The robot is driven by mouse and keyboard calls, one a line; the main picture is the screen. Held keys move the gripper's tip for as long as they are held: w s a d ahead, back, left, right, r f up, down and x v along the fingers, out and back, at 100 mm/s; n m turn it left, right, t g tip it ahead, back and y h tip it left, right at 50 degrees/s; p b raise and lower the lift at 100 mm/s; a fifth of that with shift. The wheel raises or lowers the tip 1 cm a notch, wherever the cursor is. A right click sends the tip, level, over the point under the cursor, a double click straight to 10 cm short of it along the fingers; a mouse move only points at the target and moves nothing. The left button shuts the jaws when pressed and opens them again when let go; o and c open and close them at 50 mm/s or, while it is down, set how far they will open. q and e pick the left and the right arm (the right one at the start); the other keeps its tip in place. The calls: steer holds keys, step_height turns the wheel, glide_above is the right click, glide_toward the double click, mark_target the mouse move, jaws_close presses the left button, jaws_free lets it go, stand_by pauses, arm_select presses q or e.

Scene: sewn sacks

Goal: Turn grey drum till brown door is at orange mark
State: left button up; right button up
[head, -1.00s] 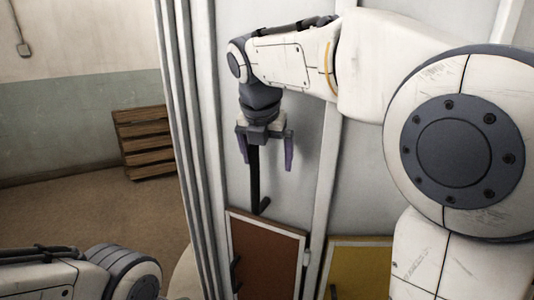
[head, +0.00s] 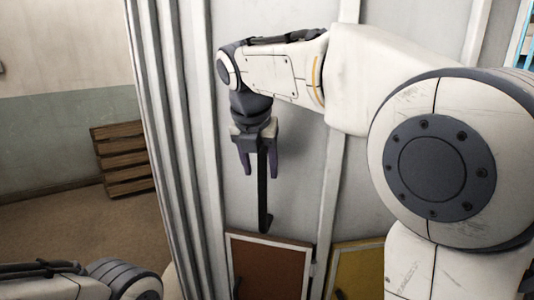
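The tall grey drum (head: 304,190) with upright ribs fills the middle of the head view. Low on it is the brown door (head: 270,270) in a white frame, cut off by the bottom edge. A black upright bar (head: 264,205) with a bent lower end hangs above the door. My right gripper (head: 260,172) points down with its fingers on either side of the bar. Gaps seem to show between fingers and bar, so it looks open around it. My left gripper is out of view; only part of my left arm shows at bottom left. No orange mark is visible.
A yellow door (head: 357,267) sits on the drum right of the brown one, partly behind my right arm. A wooden slatted stack (head: 122,160) stands on the brown floor by the wall at left. A turquoise item (head: 525,42) shows at the top right edge.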

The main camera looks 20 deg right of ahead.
steer(key=s+d+v, duration=0.1)
steer(key=v, duration=0.7)
steer(key=shift+r, duration=0.1)
steer(key=s+a+f+m+g+y+b, duration=0.1)
steer(key=s+a+f+m, duration=0.25)
steer(key=f, duration=0.25)
steer(key=s+a+f+m+b, duration=0.2)
steer(key=s+f+m, duration=0.15)
steer(key=f, duration=0.35)
steer(key=s+a+f+m+g+y+b, duration=0.1)
steer(key=s+a+f+m, duration=0.25)
steer(key=f, duration=0.25)
steer(key=s+f+m+g+y+b, duration=0.1)
steer(key=s+f+m+b, duration=0.1)
steer(key=s+f+m, duration=1)
step_height(320, 180, down, 4)
steer(key=shift+s+r+g+b, duration=0.1)
steer(key=shift+s+g+b, duration=0.3)
steer(key=shift+s, duration=0.15)
steer(key=shift+d, duration=0.1)
